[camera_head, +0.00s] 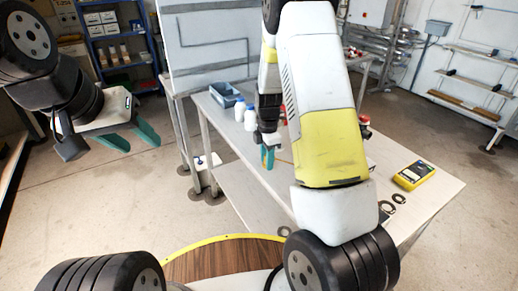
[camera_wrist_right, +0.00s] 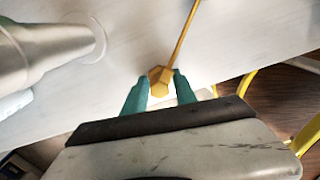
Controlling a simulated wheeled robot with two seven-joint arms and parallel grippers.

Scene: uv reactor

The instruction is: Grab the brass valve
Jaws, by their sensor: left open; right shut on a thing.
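The brass valve (camera_wrist_right: 160,80) is a golden, faceted piece with a long thin stem running up and to the right in the right wrist view. My right gripper (camera_wrist_right: 160,92) is shut on its faceted end, with one teal finger on each side. In the head view my right gripper (camera_head: 267,157) is over the left part of the table, and my own arm covers much of the area around it. My left gripper (camera_head: 133,138) is open and empty, out over the floor to the left of the table.
The light table (camera_head: 240,178) bears a blue-grey bin (camera_head: 223,94) and white bottles (camera_head: 250,117) near its left edge. A yellow meter (camera_head: 414,175) and dark rings (camera_head: 388,207) lie at the right. A silver cylinder (camera_wrist_right: 45,38) is close by in the wrist view.

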